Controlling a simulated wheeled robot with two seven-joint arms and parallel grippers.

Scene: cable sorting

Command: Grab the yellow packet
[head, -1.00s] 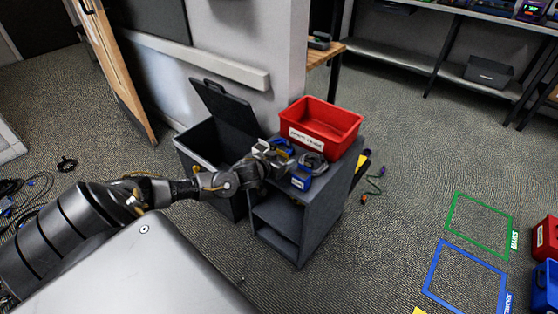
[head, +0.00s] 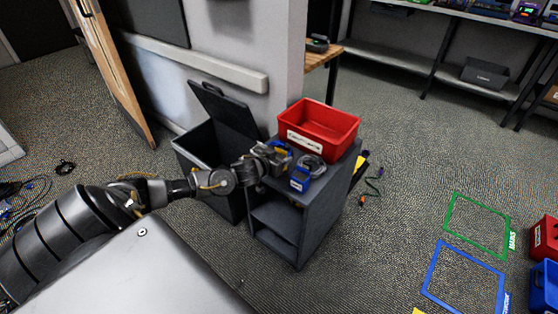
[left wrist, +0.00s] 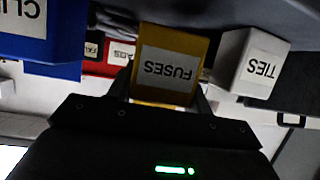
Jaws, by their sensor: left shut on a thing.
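The yellow packet (left wrist: 168,64), labelled FUSES, is between the fingers of my left gripper (left wrist: 168,92) in the left wrist view. The gripper is shut on it. In the head view my left gripper (head: 274,160) is at the top of the grey cabinet (head: 312,205), and the packet is mostly hidden there by the gripper and the things around it. My right gripper is not in view.
A white box (left wrist: 250,62) labelled TIES and a blue box (left wrist: 45,40) flank the packet. A red bin (head: 318,128) stands on the cabinet behind. A black bin with a raised lid (head: 228,110) stands left of the cabinet.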

